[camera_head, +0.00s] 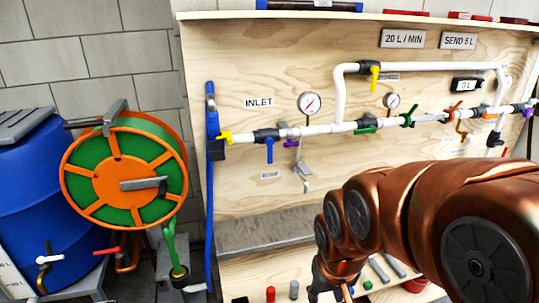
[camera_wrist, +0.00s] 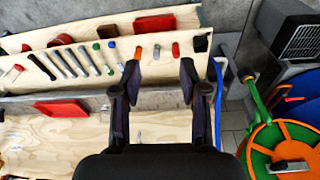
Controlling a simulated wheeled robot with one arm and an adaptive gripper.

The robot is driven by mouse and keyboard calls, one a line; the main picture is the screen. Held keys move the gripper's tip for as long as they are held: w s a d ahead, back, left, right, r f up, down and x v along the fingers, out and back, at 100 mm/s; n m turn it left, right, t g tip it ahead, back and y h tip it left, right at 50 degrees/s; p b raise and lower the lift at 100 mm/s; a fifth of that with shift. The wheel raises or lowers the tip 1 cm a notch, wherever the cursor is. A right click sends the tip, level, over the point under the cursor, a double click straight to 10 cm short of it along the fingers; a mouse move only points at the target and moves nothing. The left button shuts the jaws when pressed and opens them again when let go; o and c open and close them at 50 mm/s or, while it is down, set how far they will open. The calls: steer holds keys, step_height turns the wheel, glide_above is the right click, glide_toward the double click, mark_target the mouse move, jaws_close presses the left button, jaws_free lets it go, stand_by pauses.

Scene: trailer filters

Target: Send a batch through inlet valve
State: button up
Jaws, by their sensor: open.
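A plywood panel (camera_head: 240,190) carries white pipework with coloured valve handles. An INLET label (camera_head: 258,102) is above the pipe's left end. Near it are a yellow handle (camera_head: 224,136) and a blue handle (camera_head: 269,150) pointing down; which one is the inlet valve I cannot tell. Signs read 20 L / MIN (camera_head: 403,38) and SEND 5 L (camera_head: 459,40). A small display (camera_head: 467,84) reads 0 L. My gripper (camera_head: 328,290) is low in front of the panel, partly cut off by the frame. In the wrist view my gripper (camera_wrist: 160,72) is open and empty, apart from the valves.
A lower shelf holds several tools and small coloured parts (camera_wrist: 156,50). A red tray (camera_wrist: 62,108) also shows there. On the left stand a blue barrel (camera_head: 35,200) and an orange-green hose reel (camera_head: 125,180). My arm hides the panel's lower right. Space before the INLET label is clear.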

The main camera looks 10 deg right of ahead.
steer(key=w+d+t+b, duration=0.25)
steer(key=w+t, duration=0.45)
steer(key=w, duration=1.6)
steer(key=n+t+y+b, duration=0.1)
steer(key=t+b, duration=0.4)
steer(key=t, duration=0.4)
glide_toward(270, 151)
steer(key=w, duration=0.3)
steer(key=shift+w+a+p, duration=0.1)
steer(key=shift+w+p, duration=0.65)
steer(key=shift+w, duration=3.05)
jaws_close()
